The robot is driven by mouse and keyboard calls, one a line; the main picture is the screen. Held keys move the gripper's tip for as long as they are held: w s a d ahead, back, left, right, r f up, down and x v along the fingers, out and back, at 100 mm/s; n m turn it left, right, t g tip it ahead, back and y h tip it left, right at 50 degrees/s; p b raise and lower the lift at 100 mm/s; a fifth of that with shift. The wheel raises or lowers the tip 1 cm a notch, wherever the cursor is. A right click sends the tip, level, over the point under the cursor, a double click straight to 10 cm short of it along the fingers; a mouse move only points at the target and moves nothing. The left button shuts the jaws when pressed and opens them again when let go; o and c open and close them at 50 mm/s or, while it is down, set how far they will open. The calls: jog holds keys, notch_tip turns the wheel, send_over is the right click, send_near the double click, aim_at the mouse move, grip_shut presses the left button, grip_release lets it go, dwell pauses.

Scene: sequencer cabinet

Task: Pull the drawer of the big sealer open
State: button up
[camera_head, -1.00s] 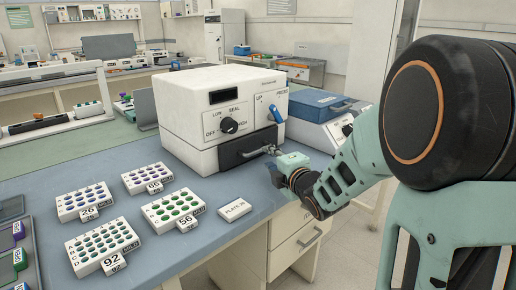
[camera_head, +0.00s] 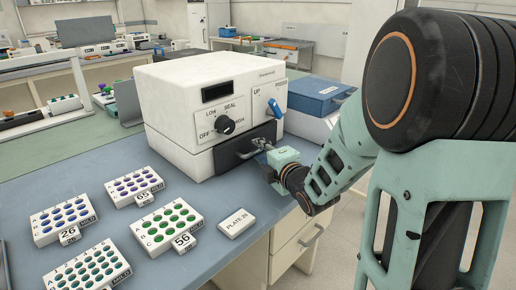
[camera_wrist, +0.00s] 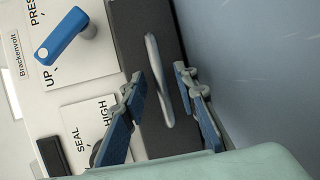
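The big sealer (camera_head: 190,100) is a white box with a dial and a blue lever on its front, standing on the blue-grey bench. Its dark drawer front (camera_head: 228,158) is low on the right, with a silver bar handle (camera_wrist: 153,62). The drawer looks shut. My gripper (camera_head: 262,143) is at the handle in the head view. In the wrist view my gripper (camera_wrist: 160,74) has its two blue-padded fingers apart, one on each side of the handle, with gaps visible. The handle is between them and does not look clamped.
Several tube racks (camera_head: 167,225) and a white plate box (camera_head: 237,223) lie on the bench in front of the sealer. A blue-lidded device (camera_head: 318,98) stands behind to the right. White cabinet drawers (camera_head: 300,238) are below the bench edge, under my arm.

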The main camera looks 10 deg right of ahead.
grip_shut()
dwell(0.4)
jog(key=shift+s+d, duration=0.1)
